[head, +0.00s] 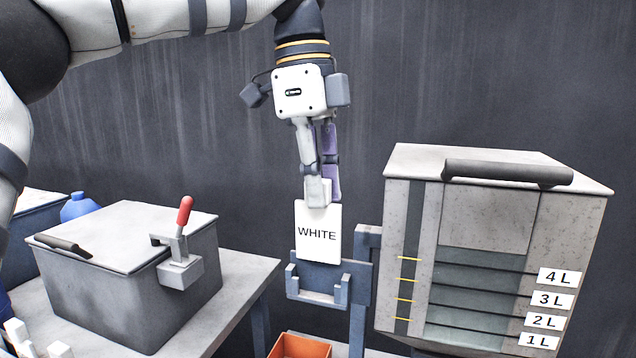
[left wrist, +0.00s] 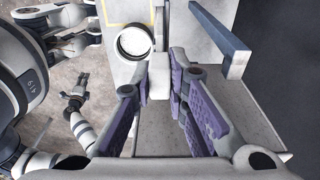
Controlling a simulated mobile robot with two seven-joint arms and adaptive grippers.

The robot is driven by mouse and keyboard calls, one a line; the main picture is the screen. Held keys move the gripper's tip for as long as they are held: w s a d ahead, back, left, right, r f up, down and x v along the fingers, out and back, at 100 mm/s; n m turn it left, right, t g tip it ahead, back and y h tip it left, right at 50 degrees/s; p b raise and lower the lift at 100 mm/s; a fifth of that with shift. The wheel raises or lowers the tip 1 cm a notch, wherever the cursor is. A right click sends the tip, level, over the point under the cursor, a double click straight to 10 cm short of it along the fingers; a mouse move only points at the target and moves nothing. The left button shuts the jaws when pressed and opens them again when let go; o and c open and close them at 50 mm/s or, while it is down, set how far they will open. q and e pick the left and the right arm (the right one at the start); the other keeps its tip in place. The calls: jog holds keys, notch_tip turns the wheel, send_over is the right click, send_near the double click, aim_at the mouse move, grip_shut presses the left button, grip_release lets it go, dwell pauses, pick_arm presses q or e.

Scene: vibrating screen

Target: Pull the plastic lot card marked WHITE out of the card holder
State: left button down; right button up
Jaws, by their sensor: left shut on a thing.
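The white card marked WHITE (head: 318,232) hangs upright in the middle of the head view. My left gripper (head: 318,192) is above it, fingers pointing down, shut on its top edge. The blue-grey card holder (head: 318,273) is just below and behind the card. The card's lower edge shows above the holder's front lip, with bare back plate below it. In the left wrist view the purple-padded fingers (left wrist: 158,88) close together; the card's face cannot be read there. A small, dark gripper (left wrist: 74,100), apparently my right one, shows there; its jaws are unclear.
A speckled grey box (head: 490,170) with litre marks stands close right of the holder. A grey lidded box (head: 130,290) with a red-handled clamp (head: 184,212) sits on the left table. An orange bin (head: 300,346) is below. Clear space lies between the left box and card.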

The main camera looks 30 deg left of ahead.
pick_arm(q)
jog(key=shift+r, duration=1.5)
jog(key=shift+r, duration=1.5)
jog(key=shift+r, duration=1.5)
